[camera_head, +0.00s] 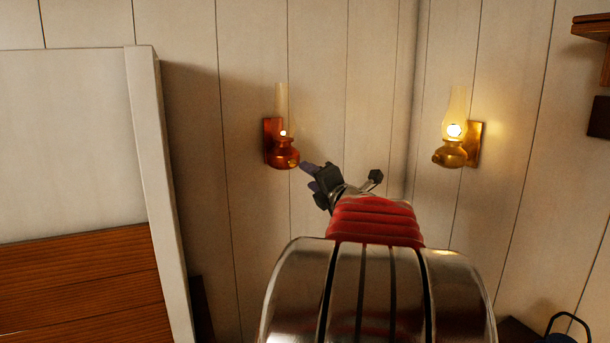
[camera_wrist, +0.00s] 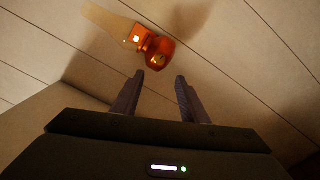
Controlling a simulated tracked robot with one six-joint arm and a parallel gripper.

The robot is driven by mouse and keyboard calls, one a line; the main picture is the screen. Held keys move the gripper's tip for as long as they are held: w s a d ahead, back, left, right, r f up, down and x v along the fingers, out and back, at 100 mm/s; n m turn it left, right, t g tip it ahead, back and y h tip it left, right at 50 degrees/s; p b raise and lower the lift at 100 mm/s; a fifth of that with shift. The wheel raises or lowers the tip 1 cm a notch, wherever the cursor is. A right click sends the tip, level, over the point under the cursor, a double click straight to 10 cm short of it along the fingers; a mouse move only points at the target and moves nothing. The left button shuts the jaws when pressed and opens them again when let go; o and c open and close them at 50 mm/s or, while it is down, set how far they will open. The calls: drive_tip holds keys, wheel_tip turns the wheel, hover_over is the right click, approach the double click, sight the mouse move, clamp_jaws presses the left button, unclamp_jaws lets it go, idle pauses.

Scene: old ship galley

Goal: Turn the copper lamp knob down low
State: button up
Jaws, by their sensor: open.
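The copper lamp (camera_head: 281,153) hangs on the white plank wall left of the corner, with a glass chimney (camera_head: 282,105) and a small bright flame. Its knob (camera_head: 292,162) seems to be the small spot on the lower right of the copper body. In the wrist view the copper lamp (camera_wrist: 158,52) lies tilted beyond the fingertips, and its knob (camera_wrist: 156,60) is too small to make out well. My gripper (camera_head: 310,176) is close to the lamp's lower right, apart from it. In the wrist view my gripper (camera_wrist: 160,77) is open and empty.
A brass lamp (camera_head: 453,152) with a brighter flame hangs on the wall right of the corner. A white panel edge (camera_head: 158,190) and wooden boards (camera_head: 80,280) stand at the left. Wooden shelves (camera_head: 592,30) are at the upper right. A dark handled vessel (camera_head: 566,335) is at the lower right.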

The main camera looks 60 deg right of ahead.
drive_tip(key=shift+v, duration=1)
drive_tip(key=w+a+f+m+g+y, duration=0.1)
drive_tip(key=a+f+m+g, duration=0.2)
drive_tip(key=a, duration=0.6)
drive_tip(key=w+a+f+m, duration=0.2)
drive_tip(key=a+f+m, duration=0.1)
drive_tip(key=a+m, duration=0.4)
drive_tip(key=w+a+f+m+g+y, duration=0.1)
drive_tip(key=a+f+m+g, duration=0.2)
drive_tip(key=a, duration=0.7)
drive_tip(key=s+a+f+m+g+y, duration=0.1)
drive_tip(key=s+a+f, duration=0.3)
drive_tip(key=a, duration=0.4)
drive_tip(key=s+a+f+m+g+y, duration=0.1)
drive_tip(key=s+a+f+y, duration=0.2)
drive_tip(key=a, duration=0.6)
drive_tip(key=s+a+f+m+g+y, duration=0.1)
drive_tip(key=s+a+f+y, duration=0.2)
drive_tip(key=s+a+f, duration=0.3)
drive_tip(key=a, duration=0.2)
drive_tip(key=shift+a+f+m+g, duration=0.3)
drive_tip(key=shift+a+f+g, duration=0.05)
drive_tip(key=shift+a+g, duration=0.05)
